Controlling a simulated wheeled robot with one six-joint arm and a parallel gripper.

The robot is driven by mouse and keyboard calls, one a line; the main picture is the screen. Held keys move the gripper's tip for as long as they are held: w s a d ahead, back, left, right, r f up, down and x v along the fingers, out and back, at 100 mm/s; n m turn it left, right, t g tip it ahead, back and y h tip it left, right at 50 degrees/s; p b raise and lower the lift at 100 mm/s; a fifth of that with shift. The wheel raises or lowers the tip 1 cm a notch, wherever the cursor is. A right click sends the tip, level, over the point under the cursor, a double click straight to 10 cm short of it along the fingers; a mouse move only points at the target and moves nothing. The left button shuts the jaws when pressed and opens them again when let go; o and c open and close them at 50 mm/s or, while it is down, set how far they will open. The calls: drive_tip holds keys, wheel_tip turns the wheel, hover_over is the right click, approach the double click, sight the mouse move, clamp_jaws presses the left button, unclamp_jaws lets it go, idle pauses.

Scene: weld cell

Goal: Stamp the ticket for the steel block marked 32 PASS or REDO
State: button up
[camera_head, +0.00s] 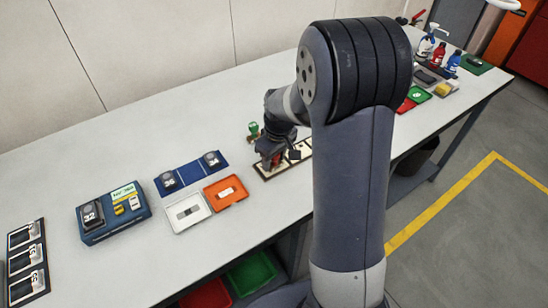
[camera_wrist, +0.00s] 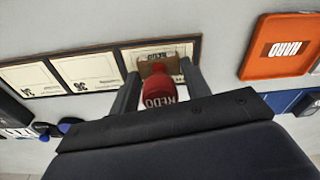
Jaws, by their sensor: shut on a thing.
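My gripper (camera_head: 270,160) is shut on a red stamp marked REDO (camera_wrist: 160,92), seen between the fingers in the wrist view. The stamp is over the end of a dark-framed ticket board (camera_wrist: 122,62). Two pale tickets (camera_wrist: 35,77) (camera_wrist: 90,69) lie beside it in the board; the ticket under the stamp is mostly hidden. I cannot tell whether the stamp touches it, nor read the ticket numbers surely. A green stamp (camera_head: 253,130) stands behind my gripper in the head view. The steel block marked 32 (camera_head: 92,215) sits on a blue tester (camera_head: 128,222) with a small lit screen (camera_head: 123,194).
Blocks marked 36 (camera_head: 169,181) and 34 (camera_head: 211,159) sit on a blue mat (camera_head: 190,173). A white tray (camera_head: 188,225) and an orange tray (camera_head: 240,199) lie in front. A black panel with cards (camera_head: 41,222) is far left. Bottles (camera_head: 438,54) stand far right.

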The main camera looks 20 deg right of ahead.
idle(0.6)
drive_tip(key=shift+r+p, duration=2.55)
drive_tip(key=shift+r, duration=0.95)
